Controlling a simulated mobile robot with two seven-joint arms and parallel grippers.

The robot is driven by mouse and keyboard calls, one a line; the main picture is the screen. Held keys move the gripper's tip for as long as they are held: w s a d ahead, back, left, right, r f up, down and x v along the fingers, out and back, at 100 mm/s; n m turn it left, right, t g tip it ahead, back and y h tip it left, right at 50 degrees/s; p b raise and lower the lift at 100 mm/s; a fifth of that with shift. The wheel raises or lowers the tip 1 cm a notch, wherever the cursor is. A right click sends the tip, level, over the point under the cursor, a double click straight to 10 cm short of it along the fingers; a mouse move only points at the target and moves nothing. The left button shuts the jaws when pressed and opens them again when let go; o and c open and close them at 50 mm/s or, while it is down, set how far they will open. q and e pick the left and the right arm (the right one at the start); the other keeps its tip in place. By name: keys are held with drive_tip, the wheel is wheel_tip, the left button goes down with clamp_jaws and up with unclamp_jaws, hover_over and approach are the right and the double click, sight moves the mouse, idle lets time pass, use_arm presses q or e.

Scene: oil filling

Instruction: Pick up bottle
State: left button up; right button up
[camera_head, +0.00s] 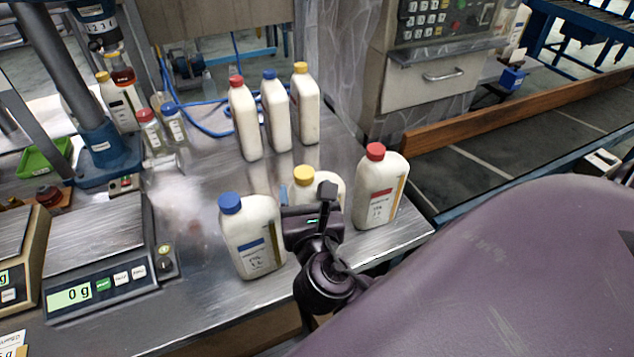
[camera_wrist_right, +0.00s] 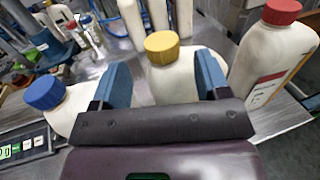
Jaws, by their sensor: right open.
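My right gripper (camera_head: 308,212) is open at the front yellow-capped white bottle (camera_head: 304,176) and hides much of it in the head view. In the right wrist view the yellow-capped bottle (camera_wrist_right: 170,68) stands between the two blue fingers of the gripper (camera_wrist_right: 163,75); I cannot tell whether they touch it. A blue-capped bottle (camera_head: 250,238) stands to its left, and it also shows in the wrist view (camera_wrist_right: 62,108). A red-capped bottle (camera_head: 379,190) stands to its right, and it also shows in the wrist view (camera_wrist_right: 270,50). My left gripper is out of view.
White bottles with red (camera_head: 245,118), blue (camera_head: 275,112) and yellow (camera_head: 305,104) caps stand upright farther back on the metal table (camera_head: 215,175). A scale (camera_head: 95,255) reading 0 g sits at left. The table edge is near the red-capped bottle.

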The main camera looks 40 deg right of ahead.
sight(305, 182)
drive_tip(key=shift+x, duration=2.65)
drive_tip(key=shift+d, duration=0.1)
drive_tip(key=shift+c, duration=0.2)
drive_tip(key=shift+s, duration=0.1)
clamp_jaws()
